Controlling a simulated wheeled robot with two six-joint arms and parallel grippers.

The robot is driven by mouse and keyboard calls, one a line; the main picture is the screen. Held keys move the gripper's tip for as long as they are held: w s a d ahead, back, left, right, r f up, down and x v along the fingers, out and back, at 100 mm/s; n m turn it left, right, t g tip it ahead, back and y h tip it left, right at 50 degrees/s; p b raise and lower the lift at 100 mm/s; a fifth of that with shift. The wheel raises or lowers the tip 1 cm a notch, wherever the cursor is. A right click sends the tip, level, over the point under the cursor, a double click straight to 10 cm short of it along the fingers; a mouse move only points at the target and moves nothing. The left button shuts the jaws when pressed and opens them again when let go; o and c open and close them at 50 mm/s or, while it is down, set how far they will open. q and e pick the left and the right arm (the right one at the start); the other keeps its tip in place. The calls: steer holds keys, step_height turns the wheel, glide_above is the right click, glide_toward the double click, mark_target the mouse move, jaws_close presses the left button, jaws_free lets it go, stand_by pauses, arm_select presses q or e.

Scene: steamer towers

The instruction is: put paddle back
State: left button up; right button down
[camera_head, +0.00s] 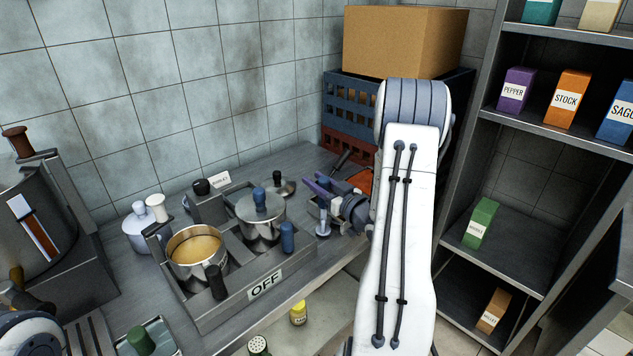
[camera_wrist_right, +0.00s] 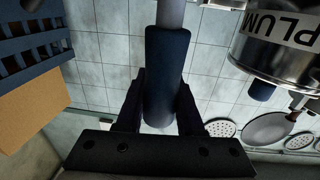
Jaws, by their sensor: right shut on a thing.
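My right gripper (camera_head: 325,188) reaches left over the counter, just right of the lidded steel pot (camera_head: 261,217). In the right wrist view its dark fingers (camera_wrist_right: 158,105) are shut on a dark blue handle (camera_wrist_right: 166,75). A grey shaft continues from the handle and runs out of that view. I take this as the paddle; its far end is not shown. In the head view I cannot clearly separate the paddle from the gripper. Part of my left arm shows at the lower left, but its gripper is not in view.
An open pot (camera_head: 197,249) of yellowish liquid sits in the grey stove unit marked OFF (camera_head: 265,284). A large steel vessel (camera_head: 34,220) stands far left. A shelf rack (camera_head: 505,255) stands right.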

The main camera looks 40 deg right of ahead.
steer(key=shift+f+b, duration=0.35)
steer(key=shift+f, duration=0.05)
steer(key=shift+c, duration=2.3)
jaws_free()
steer(key=shift+s, duration=0.1)
steer(key=s+b, duration=0.2)
steer(key=s, duration=0.8)
steer(key=shift+s, duration=0.15)
steer(key=shift+s+a, duration=0.1)
steer(key=shift+s, duration=2.15)
